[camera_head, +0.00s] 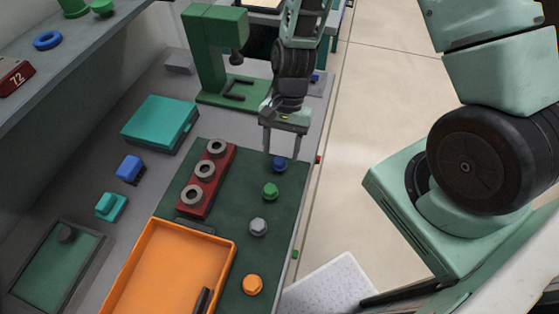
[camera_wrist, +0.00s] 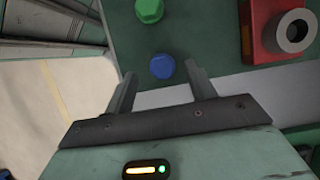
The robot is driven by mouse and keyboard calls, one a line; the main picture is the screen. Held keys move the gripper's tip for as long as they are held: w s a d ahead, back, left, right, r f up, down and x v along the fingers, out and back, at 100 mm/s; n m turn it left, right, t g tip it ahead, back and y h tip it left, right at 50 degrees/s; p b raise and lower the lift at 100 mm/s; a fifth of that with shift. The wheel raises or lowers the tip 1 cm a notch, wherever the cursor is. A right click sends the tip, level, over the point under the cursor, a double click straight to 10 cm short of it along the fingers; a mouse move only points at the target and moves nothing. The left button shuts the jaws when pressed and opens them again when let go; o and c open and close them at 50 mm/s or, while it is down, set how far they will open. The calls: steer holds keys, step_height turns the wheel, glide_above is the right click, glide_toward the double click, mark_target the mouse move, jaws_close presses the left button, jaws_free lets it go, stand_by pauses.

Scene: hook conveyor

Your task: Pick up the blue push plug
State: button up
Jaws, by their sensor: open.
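The blue push plug (camera_head: 279,163) stands on the dark green mat (camera_head: 285,210) near its far right corner. In the wrist view the blue plug (camera_wrist: 162,67) shows from above, just beyond and between the fingertips. My gripper (camera_head: 282,155) is open and empty, with its fingers pointing down close to the plug. In the wrist view the open fingers of my gripper (camera_wrist: 158,75) lie left and right of the plug. I cannot tell the exact height gap. A green plug (camera_head: 270,191) stands close by, and it also shows in the wrist view (camera_wrist: 149,10).
A red block with several grey rings (camera_head: 207,181) lies left of the plugs. A grey plug (camera_head: 258,227) and an orange plug (camera_head: 252,285) stand nearer. An orange tray (camera_head: 168,265), a teal box (camera_head: 160,123) and a green press (camera_head: 205,60) surround the mat. The bench edge is close on the right.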

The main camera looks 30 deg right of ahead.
mark_target(279, 161)
steer(key=shift+p+x, duration=0.7)
steer(key=shift+x, duration=1.5)
steer(key=c, duration=0.9)
